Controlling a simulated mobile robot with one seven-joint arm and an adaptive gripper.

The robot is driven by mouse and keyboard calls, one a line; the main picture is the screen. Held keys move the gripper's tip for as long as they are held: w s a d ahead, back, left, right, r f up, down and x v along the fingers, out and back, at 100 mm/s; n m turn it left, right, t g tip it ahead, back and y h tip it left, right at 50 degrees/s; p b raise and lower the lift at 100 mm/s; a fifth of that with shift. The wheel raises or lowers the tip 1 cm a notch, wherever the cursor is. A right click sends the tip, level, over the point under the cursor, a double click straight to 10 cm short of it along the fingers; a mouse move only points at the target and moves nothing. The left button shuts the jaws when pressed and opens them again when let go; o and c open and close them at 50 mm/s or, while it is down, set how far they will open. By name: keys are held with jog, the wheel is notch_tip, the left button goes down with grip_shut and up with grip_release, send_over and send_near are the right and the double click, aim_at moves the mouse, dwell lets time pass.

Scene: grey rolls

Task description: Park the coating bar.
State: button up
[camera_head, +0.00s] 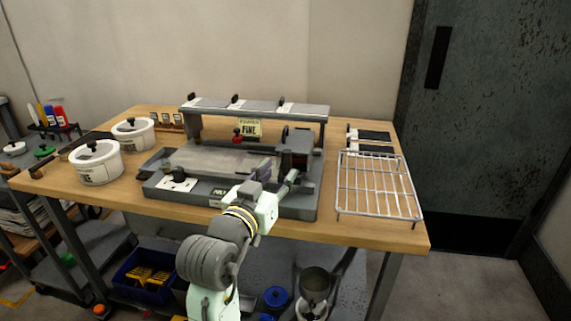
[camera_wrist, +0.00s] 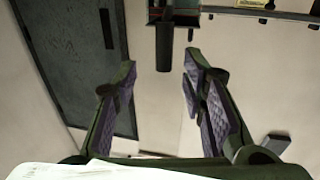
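A grey coating machine (camera_head: 217,193) with a long flat bed stands on the wooden bench. A dark block (camera_head: 297,145), perhaps the carriage of the coating bar, sits at the bed's right end; I cannot make out the bar itself for sure. My gripper (camera_head: 262,170) is over the machine's front right, just left of and in front of the block. In the wrist view my gripper (camera_wrist: 160,85) is open and empty, its purple pads wide apart. A dark round handle (camera_wrist: 163,50) appears beyond and between the fingertips, not visibly touched.
A labelled grey overhead rack (camera_head: 255,109) spans the machine's back. A wire rack (camera_head: 376,187) stands at the bench's right. White lidded pots (camera_head: 96,163) stand at the left. A black knob (camera_head: 179,172) rises at the machine's front left. Bare wood shows along the bench front (camera_head: 370,233).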

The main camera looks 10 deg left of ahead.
jog(key=shift+v, duration=2.35)
